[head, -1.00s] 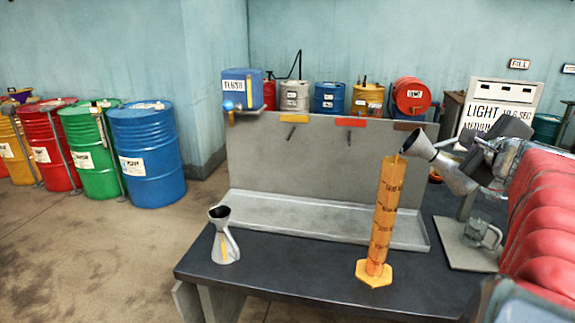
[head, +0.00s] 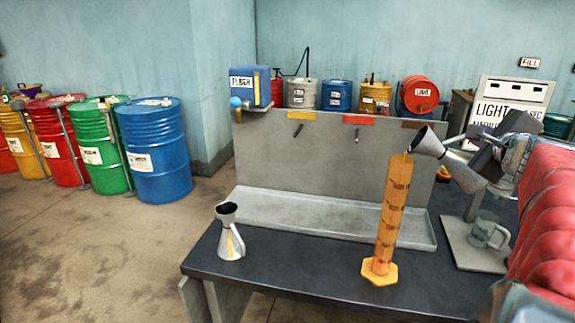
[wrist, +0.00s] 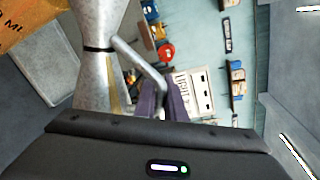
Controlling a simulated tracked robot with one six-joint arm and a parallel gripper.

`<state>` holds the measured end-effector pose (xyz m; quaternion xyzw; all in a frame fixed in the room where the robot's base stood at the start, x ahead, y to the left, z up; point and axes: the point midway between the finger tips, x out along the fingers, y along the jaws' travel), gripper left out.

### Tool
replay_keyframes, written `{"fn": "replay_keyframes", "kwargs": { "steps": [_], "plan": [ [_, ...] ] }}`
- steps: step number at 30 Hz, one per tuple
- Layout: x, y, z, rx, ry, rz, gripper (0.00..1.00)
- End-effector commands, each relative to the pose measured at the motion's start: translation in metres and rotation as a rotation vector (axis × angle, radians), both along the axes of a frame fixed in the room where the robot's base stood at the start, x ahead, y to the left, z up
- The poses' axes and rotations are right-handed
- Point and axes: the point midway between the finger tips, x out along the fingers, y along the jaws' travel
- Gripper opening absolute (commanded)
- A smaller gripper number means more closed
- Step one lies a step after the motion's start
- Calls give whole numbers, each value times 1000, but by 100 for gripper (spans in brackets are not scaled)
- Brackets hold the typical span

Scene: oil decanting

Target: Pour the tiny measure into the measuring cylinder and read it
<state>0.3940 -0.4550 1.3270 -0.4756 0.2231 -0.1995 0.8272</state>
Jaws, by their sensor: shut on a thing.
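The measuring cylinder (head: 392,215) is tall and amber-orange with dark graduation marks and a hexagonal foot. It stands upright on the dark bench, and its liquid level cannot be made out. A grey metal measure with a flared mouth (head: 428,143) is tilted, its mouth at the cylinder's top. My gripper (head: 488,157) is shut on this measure at its handle side. In the wrist view the measure (wrist: 97,65) fills the upper left beside my purple fingers (wrist: 162,104), and part of the cylinder (wrist: 25,22) shows in the corner. Any stream is hidden or too small to see.
A second metal measure (head: 230,235) stands upright at the bench's left. A grey drip tray (head: 330,222) lies behind the cylinder, below a panel with taps. A glass mug (head: 486,232) sits on a pale plate at right. The front middle of the bench (head: 300,268) is clear.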

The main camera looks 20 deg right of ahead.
Motion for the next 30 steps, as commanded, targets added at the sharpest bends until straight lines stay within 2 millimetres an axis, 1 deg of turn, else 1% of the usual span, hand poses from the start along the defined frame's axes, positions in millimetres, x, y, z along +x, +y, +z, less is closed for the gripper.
{"fn": "replay_keyframes", "kwargs": {
  "steps": [30],
  "plan": [
    [2, 2, 6, -29, 21, 1, 0]
  ]
}}
